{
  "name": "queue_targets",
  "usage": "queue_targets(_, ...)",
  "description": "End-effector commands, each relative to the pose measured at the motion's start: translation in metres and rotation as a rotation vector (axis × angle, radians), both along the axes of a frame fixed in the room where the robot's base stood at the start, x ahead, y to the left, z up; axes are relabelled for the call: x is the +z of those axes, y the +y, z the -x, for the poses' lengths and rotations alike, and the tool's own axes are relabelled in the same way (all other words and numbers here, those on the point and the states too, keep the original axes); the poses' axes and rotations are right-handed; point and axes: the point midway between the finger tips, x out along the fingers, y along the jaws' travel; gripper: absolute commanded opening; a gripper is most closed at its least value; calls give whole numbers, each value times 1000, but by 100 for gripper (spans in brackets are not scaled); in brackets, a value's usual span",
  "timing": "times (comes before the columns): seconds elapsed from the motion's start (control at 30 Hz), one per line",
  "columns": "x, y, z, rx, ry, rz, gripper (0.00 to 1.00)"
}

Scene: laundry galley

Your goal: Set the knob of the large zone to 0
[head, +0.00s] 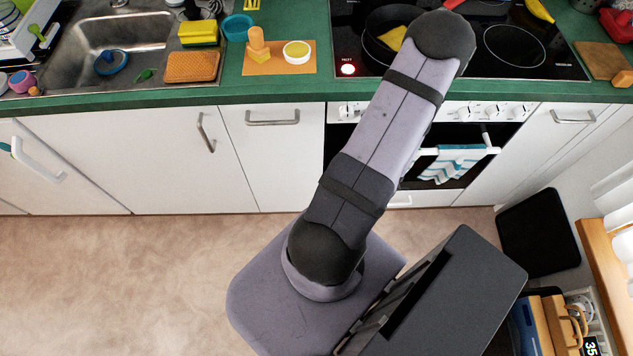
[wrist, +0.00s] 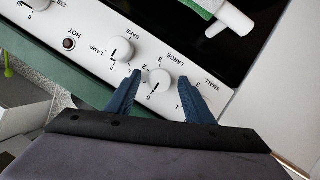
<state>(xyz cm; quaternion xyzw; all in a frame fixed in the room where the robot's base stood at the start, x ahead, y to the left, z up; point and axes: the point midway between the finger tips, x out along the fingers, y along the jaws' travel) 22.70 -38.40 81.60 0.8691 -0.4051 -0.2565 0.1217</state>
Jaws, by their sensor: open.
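The knob of the large zone (wrist: 160,79) is a round white knob in the wrist view, beside the upside-down word LARGE. Small numbers surround it, and a short dark mark shows near its lower-left edge, by a 0. The mark's exact setting is too small to be sure of. My gripper (wrist: 160,76) is open, with one blue finger on each side of this knob. I cannot tell whether the fingers touch it. In the head view, my arm hides the gripper; several oven knobs (head: 465,113) show to its right.
Another knob (wrist: 121,49) lies up-left of the left finger. The word SMALL is near the right finger, which seems to hide that knob. A white oven handle (wrist: 228,17) crosses the top; a striped towel (head: 452,164) hangs there in the head view. A pan (head: 378,50) sits on the hob.

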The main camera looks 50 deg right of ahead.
Motion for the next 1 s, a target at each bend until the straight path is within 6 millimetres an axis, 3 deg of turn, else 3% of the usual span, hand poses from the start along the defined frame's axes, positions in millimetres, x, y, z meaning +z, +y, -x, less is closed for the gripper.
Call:
queue_targets(0.7,3,-5,6,-2,-511,-513,48)
queue_targets(1.0,18,24,43,-7,-510,-506,48)
